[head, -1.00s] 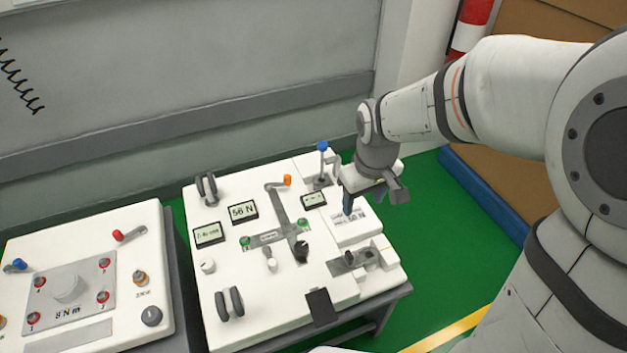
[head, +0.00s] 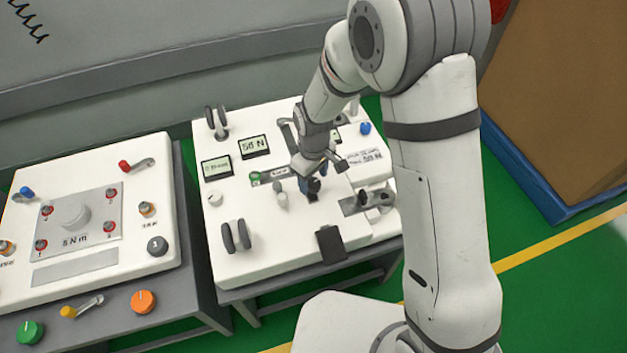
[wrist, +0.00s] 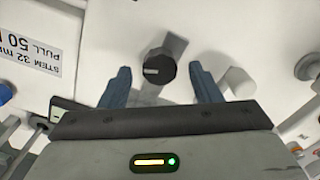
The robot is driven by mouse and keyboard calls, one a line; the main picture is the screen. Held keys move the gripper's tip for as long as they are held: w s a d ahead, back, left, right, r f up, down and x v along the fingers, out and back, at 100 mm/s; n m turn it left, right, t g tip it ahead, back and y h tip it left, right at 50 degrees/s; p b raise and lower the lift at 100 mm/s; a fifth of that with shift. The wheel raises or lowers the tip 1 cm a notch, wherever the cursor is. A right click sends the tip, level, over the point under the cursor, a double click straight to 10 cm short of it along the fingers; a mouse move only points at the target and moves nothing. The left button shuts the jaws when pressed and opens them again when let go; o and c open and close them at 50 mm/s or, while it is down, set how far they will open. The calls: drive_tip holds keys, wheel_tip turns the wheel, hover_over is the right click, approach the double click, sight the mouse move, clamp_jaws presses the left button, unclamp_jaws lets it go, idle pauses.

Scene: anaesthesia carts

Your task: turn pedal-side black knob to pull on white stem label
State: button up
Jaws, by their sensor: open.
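The black knob (head: 313,186) stands on the white cart top, behind the dark pedal-like pad (head: 331,244). In the wrist view the black knob (wrist: 160,66) shows its round top, with a white mark pointing left. My gripper (head: 307,180) is open over it, partly hiding it in the head view. In the wrist view the blue fingertips of my gripper (wrist: 160,76) are on either side of the knob, with gaps visible. The white stem label (wrist: 30,50) reads "STEM 32 mm PULL 50 N"; it also shows in the head view (head: 366,158), right of my gripper.
A small white knob (wrist: 240,82) stands close to the right finger in the wrist view. A grey clamp-like fixture (head: 368,198) is right of the black knob. Grey twin discs (head: 236,236) are at the front left. Another cart (head: 100,265) stands on the left.

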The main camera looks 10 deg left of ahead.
drive_tip(key=shift+f, duration=0.7)
drive_tip(key=c, duration=1)
drive_tip(key=shift+m, duration=0.4)
drive_tip(key=m, duration=0.4)
drive_tip(key=shift+m, duration=0.3)
drive_tip(key=m, duration=0.5)
drive_tip(key=shift+m, duration=0.4)
